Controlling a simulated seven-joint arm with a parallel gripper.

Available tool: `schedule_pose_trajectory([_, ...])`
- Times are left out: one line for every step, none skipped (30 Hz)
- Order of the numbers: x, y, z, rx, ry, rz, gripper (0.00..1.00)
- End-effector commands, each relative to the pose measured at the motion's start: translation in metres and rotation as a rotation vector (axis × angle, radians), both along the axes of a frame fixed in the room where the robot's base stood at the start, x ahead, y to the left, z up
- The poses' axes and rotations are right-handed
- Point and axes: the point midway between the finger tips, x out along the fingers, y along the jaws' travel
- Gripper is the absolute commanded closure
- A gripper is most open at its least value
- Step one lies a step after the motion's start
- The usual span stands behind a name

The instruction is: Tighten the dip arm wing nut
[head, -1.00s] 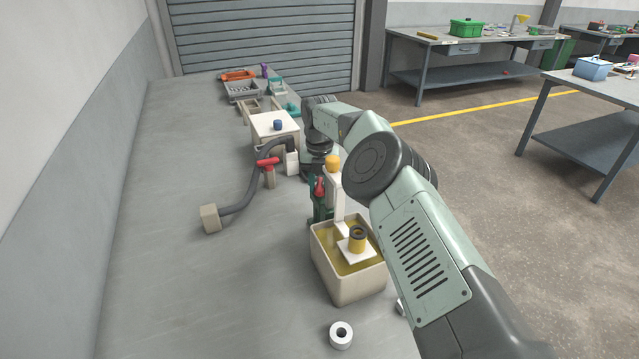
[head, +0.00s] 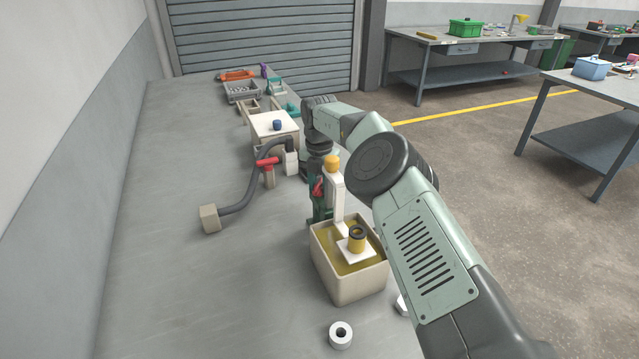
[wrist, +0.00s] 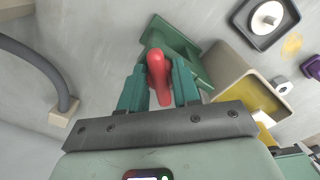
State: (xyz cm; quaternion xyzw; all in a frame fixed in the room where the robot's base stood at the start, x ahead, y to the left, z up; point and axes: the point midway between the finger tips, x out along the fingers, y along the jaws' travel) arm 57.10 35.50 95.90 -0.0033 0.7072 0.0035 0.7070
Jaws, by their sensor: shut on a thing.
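The red wing nut (wrist: 157,72) sits between the two green fingers of my gripper (wrist: 159,86) in the wrist view, and the gripper is shut on it. The wing nut also shows in the head view (head: 318,188), on the dark green stand (head: 319,208) beside the white dip arm (head: 336,192). The dip arm is upright, with an orange-yellow knob (head: 331,163) on top. Its lower end reaches into the cream tank (head: 345,287) of yellow liquid. In the head view my arm partly hides the gripper.
A yellow barrel (head: 357,238) stands on a white plate at the tank. A white ring (head: 340,335) lies in front of the tank. A grey hose (head: 250,190) with a red valve handle (head: 266,163) runs to a beige block (head: 210,219). The left of the bench is clear.

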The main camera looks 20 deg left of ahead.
Motion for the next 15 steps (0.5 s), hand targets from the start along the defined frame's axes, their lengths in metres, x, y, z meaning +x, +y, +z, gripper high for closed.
schedule_pose_trajectory([0.0005,-0.0002,0.0008,0.000,-0.001,0.000,0.99])
schedule_pose_trajectory([0.0005,-0.0003,0.0008,0.000,-0.001,0.000,0.64])
schedule_pose_trajectory([0.0005,-0.0002,0.0008,0.000,-0.001,0.000,0.58])
schedule_pose_trajectory([0.0004,-0.0002,0.0007,0.000,-0.001,0.000,0.53])
schedule_pose_trajectory([0.0004,-0.0002,0.0007,0.000,-0.001,0.000,0.49])
schedule_pose_trajectory([0.0004,-0.0002,0.0006,0.000,-0.001,0.000,0.44])
schedule_pose_trajectory([0.0003,-0.0002,0.0005,0.000,-0.001,0.000,0.44])
schedule_pose_trajectory([0.0003,-0.0002,0.0005,0.000,-0.001,0.000,0.44])
schedule_pose_trajectory([0.0002,-0.0001,0.0004,0.000,-0.001,0.001,0.44])
schedule_pose_trajectory([0.0002,-0.0001,0.0004,0.000,-0.001,0.001,0.44])
schedule_pose_trajectory([0.0002,-0.0001,0.0003,0.000,-0.001,0.001,0.44])
schedule_pose_trajectory([0.0002,-0.0001,0.0003,0.000,0.000,0.001,0.44])
schedule_pose_trajectory([0.0002,-0.0001,0.0003,0.000,0.000,0.001,0.44])
schedule_pose_trajectory([0.0002,-0.0001,0.0006,0.000,0.000,0.001,0.44])
schedule_pose_trajectory([0.0002,0.0000,0.0017,0.000,-0.001,0.001,0.44])
